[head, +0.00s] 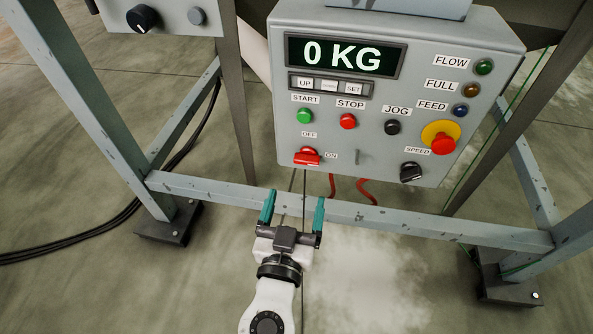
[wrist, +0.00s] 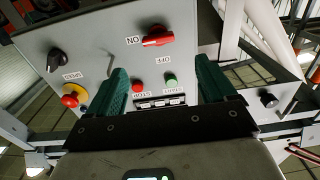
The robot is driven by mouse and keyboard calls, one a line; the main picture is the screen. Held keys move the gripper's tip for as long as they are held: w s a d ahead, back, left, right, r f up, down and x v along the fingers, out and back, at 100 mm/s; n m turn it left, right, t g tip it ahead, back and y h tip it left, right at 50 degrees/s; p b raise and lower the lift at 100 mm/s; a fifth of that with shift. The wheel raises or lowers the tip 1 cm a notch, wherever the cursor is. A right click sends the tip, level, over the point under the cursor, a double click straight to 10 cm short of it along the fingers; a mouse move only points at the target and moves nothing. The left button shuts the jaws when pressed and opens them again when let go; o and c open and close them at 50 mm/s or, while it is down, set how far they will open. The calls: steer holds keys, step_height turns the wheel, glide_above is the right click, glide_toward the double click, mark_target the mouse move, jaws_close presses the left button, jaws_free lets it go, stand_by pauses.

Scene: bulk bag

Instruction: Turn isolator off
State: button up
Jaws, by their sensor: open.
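The isolator is a red rotary handle (head: 307,157) at the lower left of the grey control panel (head: 400,75). Its handle lies roughly level, in line with the ON label (head: 331,155) on its right; the OFF label (head: 309,134) is above it. In the wrist view, where the panel appears upside down, the red handle (wrist: 158,37) is beyond the fingertips and between their lines. My gripper (head: 294,197) has two teal fingers, is open and empty, and is below the handle in the head view, apart from it. The fingers also frame the wrist view (wrist: 161,64).
A horizontal frame beam (head: 400,222) crosses below the panel. Red cables (head: 365,190) hang under it.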

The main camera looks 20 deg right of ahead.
mark_target(305, 162)
steer(key=x, duration=1)
steer(key=shift+w+d, duration=0.1)
steer(key=shift+d, duration=0.1)
steer(key=shift+c, duration=0.4)
steer(key=c, duration=1)
